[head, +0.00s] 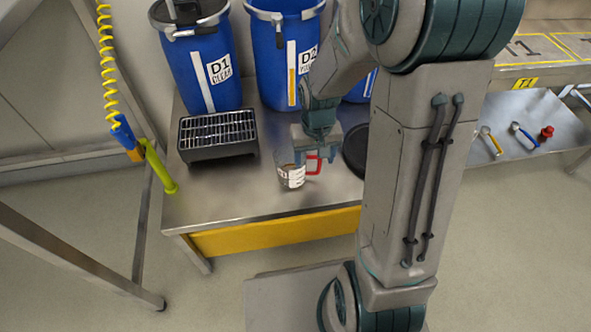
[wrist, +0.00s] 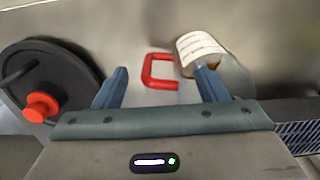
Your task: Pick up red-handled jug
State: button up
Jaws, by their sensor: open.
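The red-handled jug (head: 291,178) stands on the steel bench near its front edge, a pale cup with a white marked label. In the head view its red handle (head: 314,167) points right. The wrist view shows the jug body (wrist: 201,46) at the top right and the red handle (wrist: 148,72) ahead of the gap between the fingers. My gripper (wrist: 161,82) is open and empty. Its right finger overlaps the jug body in the wrist view; I cannot tell whether they touch. In the head view my gripper (head: 312,157) is close to the handle, its fingers partly hidden.
A black grated tray (head: 217,132) sits left of the jug. A black round lid (head: 356,148) lies to its right, with a red knob (wrist: 40,106) in the wrist view. Blue drums (head: 198,68) stand behind. Bare bench (head: 235,190) lies at the front left.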

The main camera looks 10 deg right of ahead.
aim_at(312, 174)
notch_tip(312, 174, down, 5)
jog(key=b, duration=0.3)
jog(key=shift+w+f, duration=0.15)
jog(key=c, duration=1.3)
